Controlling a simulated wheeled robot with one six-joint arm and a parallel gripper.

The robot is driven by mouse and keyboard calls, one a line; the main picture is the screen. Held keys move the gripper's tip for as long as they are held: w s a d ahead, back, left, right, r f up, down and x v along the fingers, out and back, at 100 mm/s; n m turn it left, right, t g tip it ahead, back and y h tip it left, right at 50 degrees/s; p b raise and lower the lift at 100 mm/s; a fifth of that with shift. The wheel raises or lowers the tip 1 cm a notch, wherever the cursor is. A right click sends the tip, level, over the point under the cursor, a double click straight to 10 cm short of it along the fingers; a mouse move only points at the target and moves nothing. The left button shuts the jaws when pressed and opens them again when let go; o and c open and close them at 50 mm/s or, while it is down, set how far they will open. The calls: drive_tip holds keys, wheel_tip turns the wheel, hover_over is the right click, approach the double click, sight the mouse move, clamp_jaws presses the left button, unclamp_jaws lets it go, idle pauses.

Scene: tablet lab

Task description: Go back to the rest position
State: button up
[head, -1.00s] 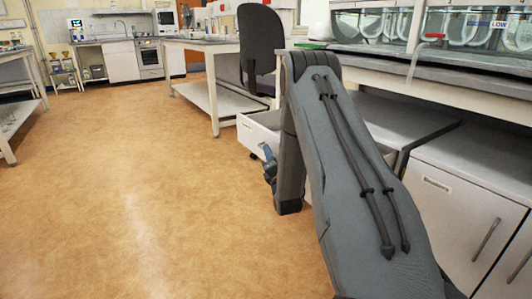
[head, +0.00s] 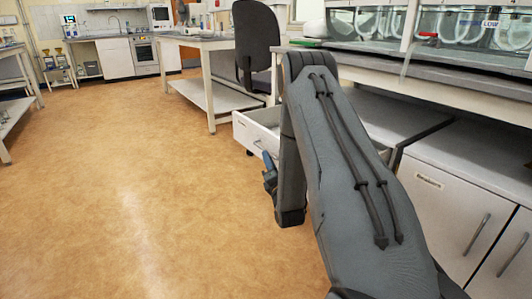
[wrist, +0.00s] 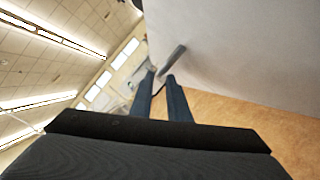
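My gripper (head: 269,170) hangs at the end of my folded grey arm, low above the floor, small and partly hidden by the arm in the head view. In the wrist view its two blue fingers (wrist: 161,76) stand apart with a gap between them, and I see nothing clearly held. A grey bar handle (wrist: 174,60) on a white front (wrist: 235,50) shows close beyond the fingertips. I cannot tell whether the fingers touch it.
A pulled-out white drawer (head: 245,133) stands beside my arm. White cupboards (head: 450,205) under a grey worktop (head: 440,95) line the right. A black chair (head: 257,40) and a white bench (head: 213,105) stand behind. The brown floor (head: 130,190) at left is open.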

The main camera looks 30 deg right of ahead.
drive_tip(key=shift+v, duration=1.05)
